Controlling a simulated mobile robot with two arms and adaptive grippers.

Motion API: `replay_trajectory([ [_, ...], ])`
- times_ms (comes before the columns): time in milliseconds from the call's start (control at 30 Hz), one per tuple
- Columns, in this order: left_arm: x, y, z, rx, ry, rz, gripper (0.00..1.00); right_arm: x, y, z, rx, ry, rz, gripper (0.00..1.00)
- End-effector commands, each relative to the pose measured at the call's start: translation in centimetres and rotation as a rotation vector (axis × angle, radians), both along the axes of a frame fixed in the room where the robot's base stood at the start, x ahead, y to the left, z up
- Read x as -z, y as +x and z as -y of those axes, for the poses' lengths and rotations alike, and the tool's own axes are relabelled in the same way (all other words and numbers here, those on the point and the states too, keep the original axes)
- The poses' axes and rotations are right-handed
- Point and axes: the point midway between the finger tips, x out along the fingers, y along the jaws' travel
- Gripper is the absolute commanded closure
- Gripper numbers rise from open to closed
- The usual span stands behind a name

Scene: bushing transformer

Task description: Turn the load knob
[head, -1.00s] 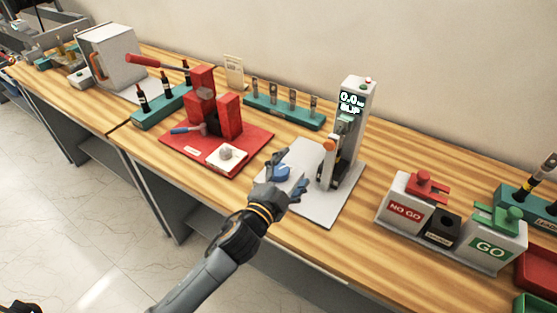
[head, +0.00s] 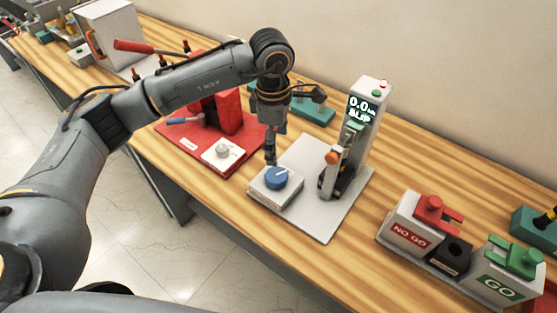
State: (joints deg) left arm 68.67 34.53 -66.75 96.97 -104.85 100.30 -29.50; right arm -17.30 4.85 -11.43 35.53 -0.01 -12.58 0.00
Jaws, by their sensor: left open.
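A round blue knob (head: 276,178) sits on top of a small white box on the grey base plate (head: 322,224), left of the upright tester (head: 362,115). I take it to be the load knob. The tester's display shows 0.0 with a second line that I cannot read surely. My left gripper (head: 294,130) points down behind and above the knob, open and empty. One dark finger hangs close to the far side of the knob; I cannot tell if it touches. The other finger sticks out to the right. My right gripper is out of view.
A red press (head: 228,110) on a red plate, with a white box and pale knob (head: 222,152), stands left. The NO GO (head: 410,233) and GO (head: 500,283) blocks stand right. An orange-tipped lever (head: 332,158) rises beside the tester. The wood front edge is clear.

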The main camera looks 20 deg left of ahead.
Motion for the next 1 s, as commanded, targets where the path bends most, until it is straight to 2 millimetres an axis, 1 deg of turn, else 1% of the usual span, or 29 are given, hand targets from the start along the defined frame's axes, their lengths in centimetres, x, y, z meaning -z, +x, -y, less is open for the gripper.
replay_trajectory([
  [33,-0.2,0.2,-0.7,-0.004,0.028,0.003,0.19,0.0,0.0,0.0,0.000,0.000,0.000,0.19],
  [100,0.0,0.3,-1.3,-0.008,0.049,0.003,0.19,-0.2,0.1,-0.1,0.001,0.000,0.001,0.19],
  [167,0.4,0.3,-1.3,-0.008,0.052,0.001,0.19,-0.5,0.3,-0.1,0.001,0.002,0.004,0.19],
  [267,1.7,0.3,-1.3,-0.008,0.050,-0.001,0.19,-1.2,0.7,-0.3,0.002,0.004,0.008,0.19],
  [367,3.6,0.2,-1.2,-0.008,0.048,-0.004,0.19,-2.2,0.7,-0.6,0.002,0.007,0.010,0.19],
  [600,8.8,0.2,-1.1,-0.009,0.045,-0.003,0.19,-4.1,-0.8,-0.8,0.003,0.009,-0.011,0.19],
  [700,10.6,0.2,-1.1,-0.007,0.046,-0.002,0.19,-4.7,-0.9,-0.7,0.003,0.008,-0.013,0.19],
  [800,12.0,0.3,-1.1,-0.008,0.044,0.000,0.19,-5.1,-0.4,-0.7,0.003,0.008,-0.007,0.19],
  [900,12.9,0.3,-1.1,-0.007,0.044,0.001,0.19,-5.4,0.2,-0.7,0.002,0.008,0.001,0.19],
  [1000,13.4,0.4,-1.1,-0.007,0.044,0.003,0.19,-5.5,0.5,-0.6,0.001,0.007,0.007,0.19],
])
